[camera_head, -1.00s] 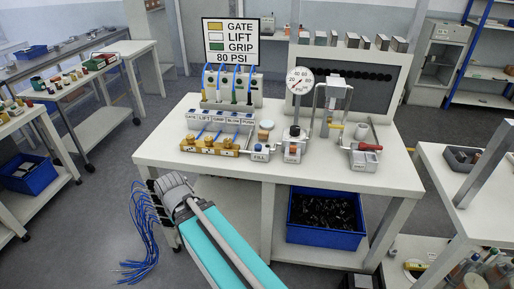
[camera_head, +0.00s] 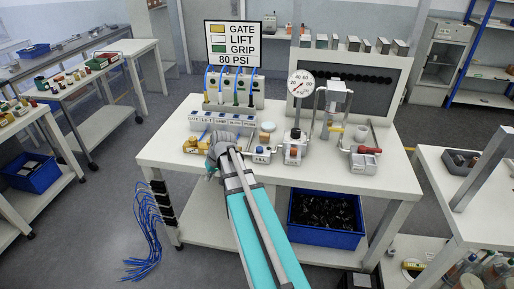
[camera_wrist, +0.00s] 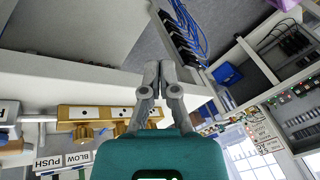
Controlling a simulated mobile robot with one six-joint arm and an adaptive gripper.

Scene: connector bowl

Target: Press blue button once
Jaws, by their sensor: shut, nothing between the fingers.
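The blue button (camera_head: 262,148) is a small blue cap on the white block marked FILL, at the front of the table in the head view. My arm partly covers the brass valve row (camera_head: 194,147). This row shows beside my fingers in the wrist view (camera_wrist: 95,113).
A dial gauge (camera_head: 301,84) stands behind the button, to its right. A red-topped device (camera_head: 362,149) sits farther right. A label strip (camera_head: 208,119) and hose block (camera_head: 232,88) stand behind my gripper. A blue bin (camera_head: 326,235) is on the lower shelf.

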